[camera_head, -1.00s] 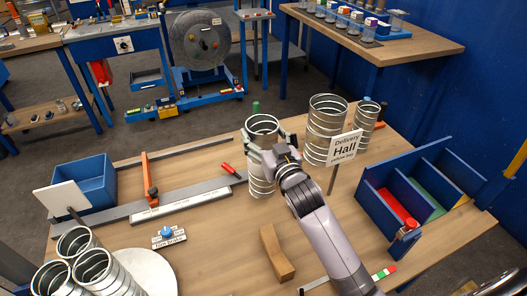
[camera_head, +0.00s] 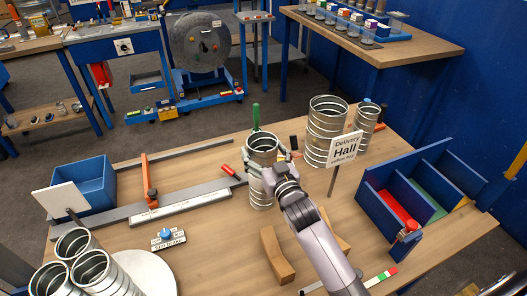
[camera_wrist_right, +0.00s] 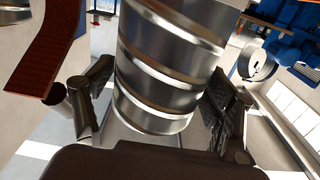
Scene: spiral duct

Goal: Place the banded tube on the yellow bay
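The banded tube, a ridged silver cylinder (camera_head: 261,193), stands nearly upright, with its open top visible. My right gripper (camera_head: 267,168) has its fingers around it, one on each side. In the right wrist view the tube (camera_wrist_right: 160,75) fills the space between the fingers (camera_wrist_right: 160,115). I cannot tell whether its lower end touches the table. A blue divided tray (camera_head: 383,212) stands at the right, with red (camera_head: 397,207) and green (camera_head: 432,193) compartment floors. A yellow spot shows by its right end; a yellow floor is not clearly visible. My left gripper is out of view.
Wooden blocks (camera_head: 276,255) lie in front. Several tubes (camera_head: 90,268) sit at lower left, below a blue bin (camera_head: 95,182).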

